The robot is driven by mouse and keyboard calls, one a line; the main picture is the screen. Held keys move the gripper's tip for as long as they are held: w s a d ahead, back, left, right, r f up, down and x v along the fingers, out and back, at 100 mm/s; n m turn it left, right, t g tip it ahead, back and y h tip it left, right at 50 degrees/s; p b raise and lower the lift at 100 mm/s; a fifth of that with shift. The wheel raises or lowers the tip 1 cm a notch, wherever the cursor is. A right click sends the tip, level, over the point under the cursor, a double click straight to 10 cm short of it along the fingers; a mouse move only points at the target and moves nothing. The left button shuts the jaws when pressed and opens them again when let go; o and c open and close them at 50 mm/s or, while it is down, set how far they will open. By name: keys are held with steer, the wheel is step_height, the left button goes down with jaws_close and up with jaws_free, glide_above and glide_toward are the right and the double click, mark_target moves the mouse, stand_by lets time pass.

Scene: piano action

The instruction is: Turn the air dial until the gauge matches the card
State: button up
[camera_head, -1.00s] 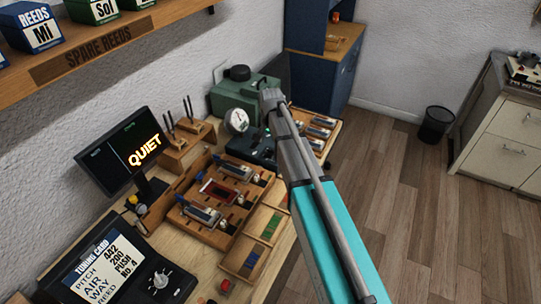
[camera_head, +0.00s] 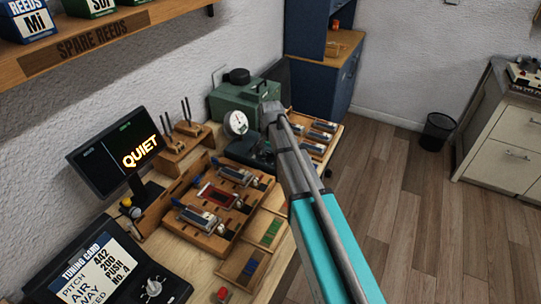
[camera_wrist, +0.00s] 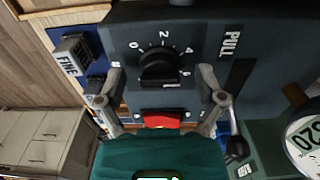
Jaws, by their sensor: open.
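In the wrist view the black air dial (camera_wrist: 160,68), ringed by the numbers 0 to 6, sits on a dark panel. My gripper (camera_wrist: 160,77) is open, with one fingertip to each side of the dial and a visible gap to it. The round white gauge (camera_head: 236,122) stands beside the green machine in the head view; part of it shows at the right edge of the wrist view (camera_wrist: 305,140). Its needle reading is unclear. The tuning card (camera_head: 95,268) lists pitch 442, air 200, way push, reed No. 4. My arm hides the dial in the head view.
A red switch (camera_wrist: 160,118) lies just below the dial, between my fingers. A PULL lever (camera_wrist: 236,100) is to the right, a FINE block (camera_wrist: 75,55) to the left. The monitor (camera_head: 115,155) shows QUIET. Wooden reed trays (camera_head: 215,205) fill the bench left of my arm.

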steer(key=c, duration=1.2)
steer(key=shift+n, duration=0.5)
steer(key=n, duration=0.9)
steer(key=shift+d, duration=0.1)
